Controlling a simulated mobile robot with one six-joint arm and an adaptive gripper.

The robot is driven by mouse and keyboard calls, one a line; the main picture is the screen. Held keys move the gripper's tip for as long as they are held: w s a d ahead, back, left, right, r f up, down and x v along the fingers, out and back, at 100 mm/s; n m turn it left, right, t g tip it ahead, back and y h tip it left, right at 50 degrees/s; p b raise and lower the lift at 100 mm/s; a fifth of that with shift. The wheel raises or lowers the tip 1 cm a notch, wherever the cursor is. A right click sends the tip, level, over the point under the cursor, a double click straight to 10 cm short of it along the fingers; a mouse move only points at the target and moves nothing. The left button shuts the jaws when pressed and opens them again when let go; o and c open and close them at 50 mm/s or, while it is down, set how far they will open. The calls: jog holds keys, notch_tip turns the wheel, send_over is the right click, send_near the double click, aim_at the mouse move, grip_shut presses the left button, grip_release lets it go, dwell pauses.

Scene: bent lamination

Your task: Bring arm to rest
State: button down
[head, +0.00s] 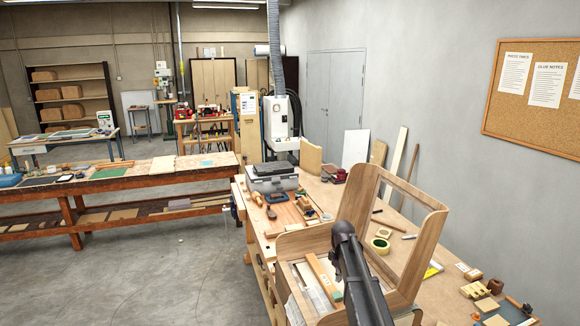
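My dark arm rises from the lower edge of the head view, right of centre. It ends in a rounded joint in front of an open wooden box (312,240). My gripper's fingers do not show, so I cannot see whether they hold anything. The arm hides part of the box and of the bench behind it. I cannot tell whether the arm touches the box.
The box has a tall wooden frame (430,235) at its right and holds strips and a green-ended block. The workbench (415,222) carries tape, a grey case (272,180) and small tools. A grey wall (440,110) bounds the right. Open floor (180,265) lies left.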

aim_at(337, 295)
jog(key=shift+f+b, duration=1.65)
jog(key=shift+f, duration=0.3)
jog(key=shift+f+b, duration=1.35)
dwell(0.9)
jog(key=shift+r, duration=0.2)
dwell(0.3)
jog(key=shift+r+p, duration=3.3)
jog(key=shift+p, duration=0.25)
